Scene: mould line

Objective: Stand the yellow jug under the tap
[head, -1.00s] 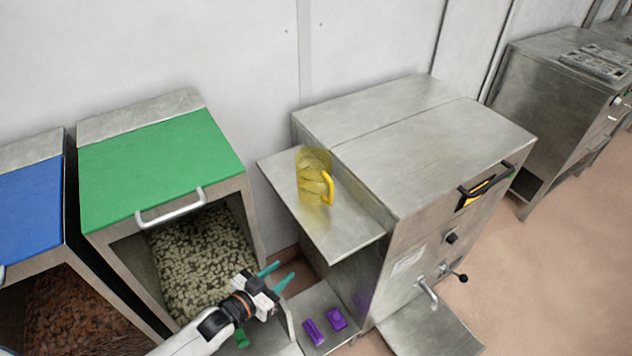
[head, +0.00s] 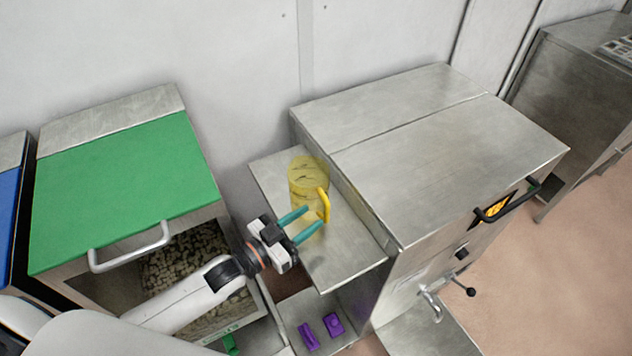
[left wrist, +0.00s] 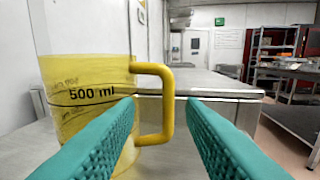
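The yellow jug (head: 308,178) is translucent, with measuring marks, and stands upright on the metal side shelf (head: 345,262). Its handle faces right in the head view. In the left wrist view the jug (left wrist: 85,85) is at the left and its handle (left wrist: 168,105) is in the middle. My left gripper (head: 306,224) is open, its teal fingers pointing at the handle. In the left wrist view the handle shows between the fingers; I cannot tell whether they reach around it. The tap (head: 431,303) is on the machine's front, above a low metal ledge (head: 440,338). My right gripper is out of view.
The steel machine (head: 430,150) stands right of the shelf, with a black handle (head: 507,200) on its front. A green-lidded bin (head: 125,185) stands at left. Two purple pieces (head: 333,324) lie on a lower shelf. Floor at right is clear.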

